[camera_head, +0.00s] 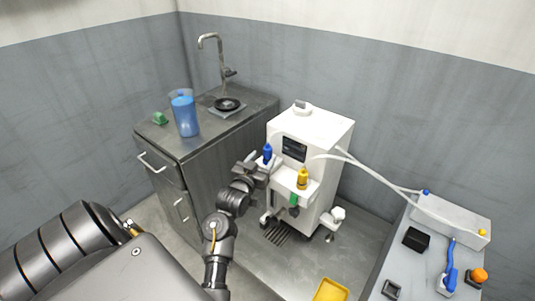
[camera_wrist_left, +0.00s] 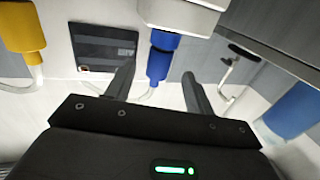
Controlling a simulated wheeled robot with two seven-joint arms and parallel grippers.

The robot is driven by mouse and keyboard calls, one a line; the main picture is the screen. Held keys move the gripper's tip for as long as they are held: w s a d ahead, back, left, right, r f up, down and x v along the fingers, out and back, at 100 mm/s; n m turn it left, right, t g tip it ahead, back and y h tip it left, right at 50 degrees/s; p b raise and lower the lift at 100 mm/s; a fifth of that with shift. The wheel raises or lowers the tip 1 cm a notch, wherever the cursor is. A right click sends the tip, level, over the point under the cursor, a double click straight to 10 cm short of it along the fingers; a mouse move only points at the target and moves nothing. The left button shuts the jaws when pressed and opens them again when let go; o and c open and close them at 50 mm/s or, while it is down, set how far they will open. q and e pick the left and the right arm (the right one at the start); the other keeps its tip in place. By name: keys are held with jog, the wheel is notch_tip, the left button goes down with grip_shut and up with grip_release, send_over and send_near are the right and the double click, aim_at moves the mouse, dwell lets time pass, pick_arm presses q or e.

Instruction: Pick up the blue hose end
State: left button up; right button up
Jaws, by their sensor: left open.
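The blue hose end (camera_head: 267,151) hangs upright at the front of the white machine (camera_head: 325,135), left of its dark screen. In the left wrist view the blue hose end (camera_wrist_left: 160,60) is between the two dark fingers of my left gripper (camera_wrist_left: 157,78), with a visible gap on each side. A pale hose trails from it behind the gripper. In the head view my left gripper (camera_head: 261,163) is open at the machine's front, close to the blue hose end. My right gripper is out of view.
A yellow hose end (camera_head: 303,178) sits beside it on the machine, above a green part (camera_head: 294,200). A metal sink cabinet (camera_head: 190,165) with a blue jug (camera_head: 185,117) stands left. Pale hoses run right to a grey box (camera_head: 450,220). A yellow tray (camera_head: 331,291) lies at the front.

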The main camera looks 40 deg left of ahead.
aim_at(266, 154)
pick_arm(q)
jog(key=x, duration=0.4)
jog(key=shift+r, duration=0.15)
jog(key=shift+w+a, duration=0.15)
jog(key=shift+w, duration=0.35)
jog(key=c, duration=1.1)
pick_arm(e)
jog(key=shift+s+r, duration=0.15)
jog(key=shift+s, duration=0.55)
